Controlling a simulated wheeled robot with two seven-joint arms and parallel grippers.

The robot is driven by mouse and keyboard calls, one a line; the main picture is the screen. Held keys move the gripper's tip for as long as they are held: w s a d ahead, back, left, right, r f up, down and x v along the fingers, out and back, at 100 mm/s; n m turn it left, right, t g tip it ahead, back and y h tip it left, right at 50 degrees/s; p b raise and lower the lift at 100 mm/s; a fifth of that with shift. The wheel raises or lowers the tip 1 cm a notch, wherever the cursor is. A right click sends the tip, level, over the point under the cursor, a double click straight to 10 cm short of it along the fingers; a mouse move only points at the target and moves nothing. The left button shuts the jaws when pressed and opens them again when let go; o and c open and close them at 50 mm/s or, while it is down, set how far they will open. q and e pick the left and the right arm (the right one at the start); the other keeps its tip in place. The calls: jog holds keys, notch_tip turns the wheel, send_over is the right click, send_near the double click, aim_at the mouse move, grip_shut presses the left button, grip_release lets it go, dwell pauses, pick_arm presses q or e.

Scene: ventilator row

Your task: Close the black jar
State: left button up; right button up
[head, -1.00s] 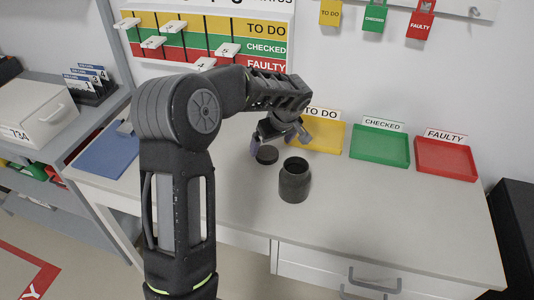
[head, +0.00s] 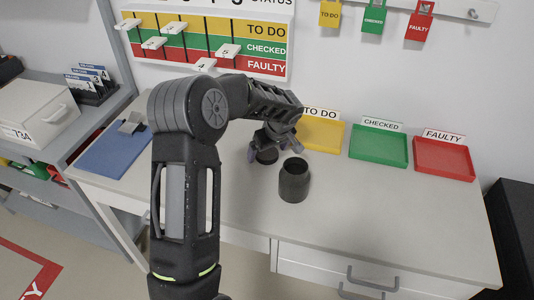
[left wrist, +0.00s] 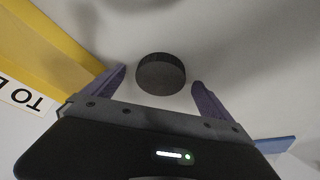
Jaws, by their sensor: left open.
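The black jar (head: 294,181) stands upright and open-topped on the table. Its round black lid (head: 266,155) lies flat on the table just behind and left of the jar, apart from it. My left gripper (head: 268,150) is open right over the lid. In the left wrist view the lid (left wrist: 161,74) lies between the two purple fingers (left wrist: 158,84), with a gap on each side. The jar is not in the left wrist view. My right gripper is in neither view.
Yellow TO DO (head: 322,134), green CHECKED (head: 379,147) and red FAULTY (head: 443,158) trays stand along the wall, empty. A blue clipboard (head: 112,152) lies at the left. The table front right of the jar is clear.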

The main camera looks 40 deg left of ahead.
pick_arm(q)
jog(key=shift+c, duration=0.2)
jog(key=c, duration=1.3)
